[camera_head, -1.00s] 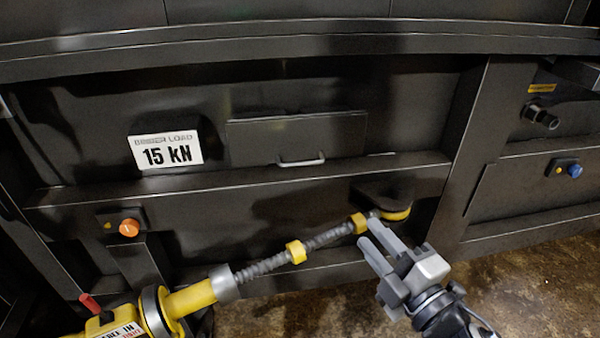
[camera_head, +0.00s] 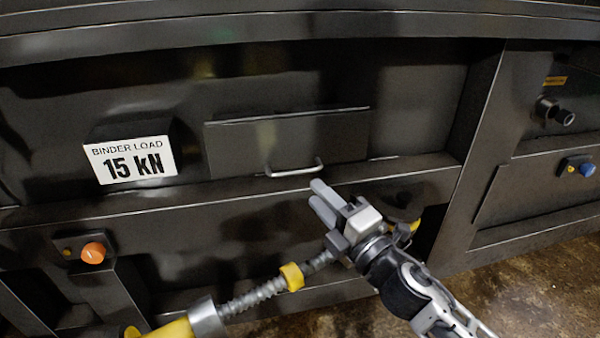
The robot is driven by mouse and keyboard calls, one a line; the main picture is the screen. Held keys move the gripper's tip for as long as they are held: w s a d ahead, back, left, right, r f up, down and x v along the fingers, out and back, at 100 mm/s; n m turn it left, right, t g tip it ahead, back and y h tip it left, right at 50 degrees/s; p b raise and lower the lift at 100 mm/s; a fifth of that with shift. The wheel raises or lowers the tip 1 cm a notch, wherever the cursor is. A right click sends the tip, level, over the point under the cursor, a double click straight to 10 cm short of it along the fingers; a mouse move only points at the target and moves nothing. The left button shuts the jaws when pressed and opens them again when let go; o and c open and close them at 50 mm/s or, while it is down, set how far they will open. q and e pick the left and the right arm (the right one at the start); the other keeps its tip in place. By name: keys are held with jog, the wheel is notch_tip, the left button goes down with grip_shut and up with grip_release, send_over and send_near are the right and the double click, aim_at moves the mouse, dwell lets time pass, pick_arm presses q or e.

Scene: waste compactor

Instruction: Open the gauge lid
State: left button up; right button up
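The gauge lid (camera_head: 285,143) is a dark rectangular flap on the machine's front panel, right of the load sign. It looks closed and lies flat against the panel. Its light bar handle (camera_head: 294,168) is at its lower edge. My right gripper (camera_head: 318,201) is just below and slightly right of the handle, its two grey fingers pointing up toward it. The fingers are apart from the handle by a small gap in the picture. A narrow gap shows between the fingers, with nothing between them. My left gripper is not in view.
A white sign reading "BINDER LOAD 15 kN" (camera_head: 130,160) is left of the lid. An orange button (camera_head: 93,253) is at lower left. A ledge (camera_head: 230,202) runs under the lid.

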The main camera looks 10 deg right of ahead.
aim_at(297, 173)
jog(key=x, duration=0.6)
jog(key=shift+w+a, duration=0.15)
jog(key=shift+w, duration=0.2)
grip_shut()
